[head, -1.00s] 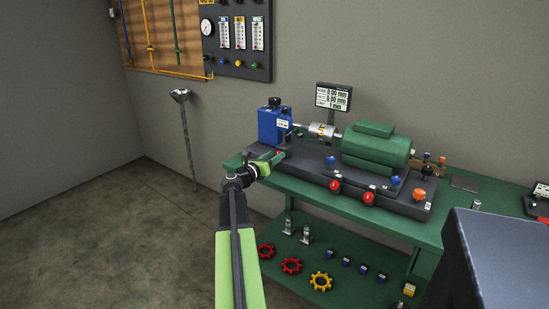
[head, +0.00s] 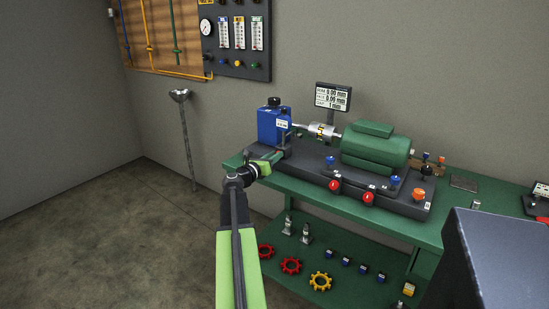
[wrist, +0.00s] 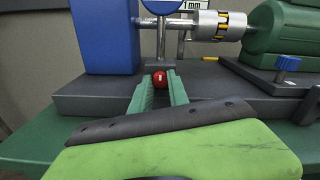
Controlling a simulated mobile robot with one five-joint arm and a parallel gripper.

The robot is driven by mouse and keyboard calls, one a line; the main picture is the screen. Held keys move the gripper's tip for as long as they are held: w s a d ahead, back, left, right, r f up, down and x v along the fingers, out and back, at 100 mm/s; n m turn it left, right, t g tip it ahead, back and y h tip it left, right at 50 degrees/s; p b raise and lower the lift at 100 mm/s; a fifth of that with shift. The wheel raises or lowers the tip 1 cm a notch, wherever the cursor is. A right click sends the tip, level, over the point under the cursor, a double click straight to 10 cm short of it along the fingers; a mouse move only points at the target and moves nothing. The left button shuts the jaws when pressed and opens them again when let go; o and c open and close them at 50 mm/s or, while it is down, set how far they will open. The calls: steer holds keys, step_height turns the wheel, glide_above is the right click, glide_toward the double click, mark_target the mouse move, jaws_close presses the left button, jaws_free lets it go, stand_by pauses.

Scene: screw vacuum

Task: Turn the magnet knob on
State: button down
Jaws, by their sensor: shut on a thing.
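The magnet knob appears to be the small red knob (wrist: 160,79) with a white mark, at the front of the dial stand's base in the wrist view. My gripper (wrist: 161,88) has its green fingers on either side of this knob and is shut on it. In the head view my gripper (head: 276,157) reaches the left end of the bench rig, in front of the blue block. The knob itself is hidden there by the fingers. The dial stand (wrist: 161,45) rises just behind the knob.
The blue block (head: 272,124) stands behind my gripper, and the silver coupling (head: 323,131) and green motor (head: 376,147) are to the right. Two red knobs (head: 335,185) (head: 369,198) sit along the dark base's front.

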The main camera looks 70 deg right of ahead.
steer(key=m, duration=0.5)
steer(key=shift+d, duration=0.1)
steer(key=m, duration=0.5)
stand_by(0.3)
steer(key=shift+m, duration=0.3)
steer(key=c, duration=1.3)
jaws_free()
steer(key=shift+o, duration=0.2)
steer(key=shift+a, duration=0.35)
steer(key=v, duration=0.7)
steer(key=shift+w+a, duration=0.15)
